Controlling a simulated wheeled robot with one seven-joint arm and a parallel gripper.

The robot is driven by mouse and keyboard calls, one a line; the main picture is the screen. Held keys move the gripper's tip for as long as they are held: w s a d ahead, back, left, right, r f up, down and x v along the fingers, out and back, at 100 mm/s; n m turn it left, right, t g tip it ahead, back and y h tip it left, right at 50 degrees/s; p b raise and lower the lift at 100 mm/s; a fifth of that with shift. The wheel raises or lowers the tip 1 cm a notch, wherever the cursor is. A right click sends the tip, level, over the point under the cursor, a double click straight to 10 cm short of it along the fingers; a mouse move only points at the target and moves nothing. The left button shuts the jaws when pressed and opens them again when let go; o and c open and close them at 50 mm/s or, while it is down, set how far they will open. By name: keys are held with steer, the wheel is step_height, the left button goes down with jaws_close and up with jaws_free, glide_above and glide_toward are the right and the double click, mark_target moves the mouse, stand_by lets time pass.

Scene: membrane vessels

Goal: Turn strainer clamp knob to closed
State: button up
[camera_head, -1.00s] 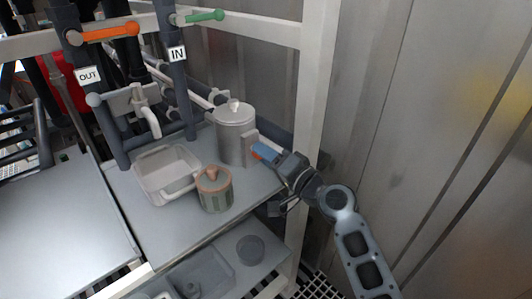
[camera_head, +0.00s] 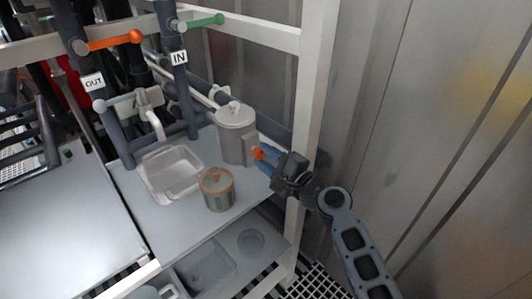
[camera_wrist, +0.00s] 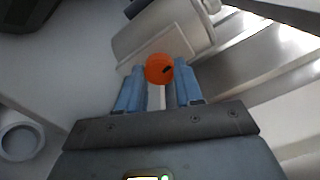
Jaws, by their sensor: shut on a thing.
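The strainer is a grey cylinder with a lid (camera_head: 236,140), standing at the back right of the worktop. An orange clamp knob (camera_head: 258,153) is on its right side, by a grey block. In the wrist view the round orange knob (camera_wrist: 158,68) shows a small dark mark on its right part. My gripper (camera_head: 264,157) reaches in from the right. In the wrist view my gripper's blue fingers (camera_wrist: 158,88) are shut on the knob, one on each side. The strainer body (camera_wrist: 150,28) shows behind it, lying slanted in that view.
A brown-lidded pot (camera_head: 218,190) stands in front of the strainer, beside a white basin (camera_head: 170,172) under a tap. Pipes carry an orange OUT handle (camera_head: 115,41) and a green IN handle (camera_head: 205,21). A white frame post (camera_head: 308,120) stands close behind my arm.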

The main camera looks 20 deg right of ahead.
steer(key=shift+f+m+p, duration=0.1)
steer(key=shift+m+p, duration=0.2)
steer(key=shift+m, duration=0.5)
steer(key=o, duration=1)
steer(key=shift+o, duration=0.2)
steer(key=v, duration=0.8)
